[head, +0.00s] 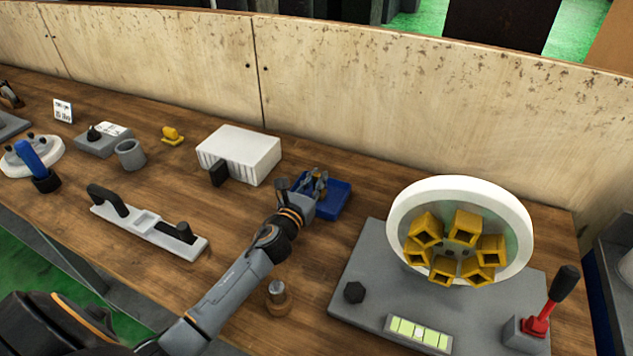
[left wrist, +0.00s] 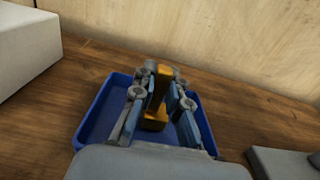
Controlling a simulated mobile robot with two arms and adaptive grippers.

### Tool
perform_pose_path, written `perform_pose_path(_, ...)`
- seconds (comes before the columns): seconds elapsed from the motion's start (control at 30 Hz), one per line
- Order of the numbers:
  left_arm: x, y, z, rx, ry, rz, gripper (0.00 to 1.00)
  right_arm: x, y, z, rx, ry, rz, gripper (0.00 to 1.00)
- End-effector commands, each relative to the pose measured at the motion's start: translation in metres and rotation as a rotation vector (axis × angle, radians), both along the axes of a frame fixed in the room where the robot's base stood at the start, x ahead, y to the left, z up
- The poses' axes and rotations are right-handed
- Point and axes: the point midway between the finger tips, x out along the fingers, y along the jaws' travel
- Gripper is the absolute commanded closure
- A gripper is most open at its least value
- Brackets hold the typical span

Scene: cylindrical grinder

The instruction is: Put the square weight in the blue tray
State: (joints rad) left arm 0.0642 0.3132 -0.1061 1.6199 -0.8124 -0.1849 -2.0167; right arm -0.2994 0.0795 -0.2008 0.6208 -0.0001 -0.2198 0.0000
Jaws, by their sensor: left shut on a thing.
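The blue tray (head: 338,199) lies on the wooden table near the middle, to the left of the grey machine base. My left gripper (head: 318,178) is over the tray. In the left wrist view, my left gripper (left wrist: 160,92) is shut on a yellow-orange piece (left wrist: 155,120), which I take to be the square weight. The piece is between the fingers and inside the tray's outline (left wrist: 88,115). I cannot tell whether it touches the tray floor. Its lower part is partly hidden by the gripper. My right gripper is not in view.
A white box (head: 240,152) stands just left of the tray. The grey base with a white wheel (head: 400,205) and yellow square holders is to the right. A small metal-topped knob (head: 278,297) stands in front, near my arm. A wooden wall runs behind.

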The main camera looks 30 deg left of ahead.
Motion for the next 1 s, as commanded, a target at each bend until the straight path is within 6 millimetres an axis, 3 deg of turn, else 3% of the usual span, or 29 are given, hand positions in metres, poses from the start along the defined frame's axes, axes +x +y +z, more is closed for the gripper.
perform_pose_path(0.37,0.000,0.000,-0.005,0.001,-0.002,0.000,1.00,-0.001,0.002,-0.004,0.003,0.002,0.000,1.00)
perform_pose_path(0.4,0.000,0.000,-0.004,0.000,0.000,0.000,0.78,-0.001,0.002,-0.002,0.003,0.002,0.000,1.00)
perform_pose_path(0.5,0.000,0.000,-0.004,0.000,0.000,0.000,0.64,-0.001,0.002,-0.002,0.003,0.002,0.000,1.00)
perform_pose_path(0.87,0.000,0.000,0.001,0.000,0.000,0.000,0.64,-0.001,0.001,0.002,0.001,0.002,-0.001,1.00)
perform_pose_path(1.0,-0.019,0.000,-0.003,0.001,0.002,0.000,0.64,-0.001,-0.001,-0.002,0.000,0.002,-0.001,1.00)
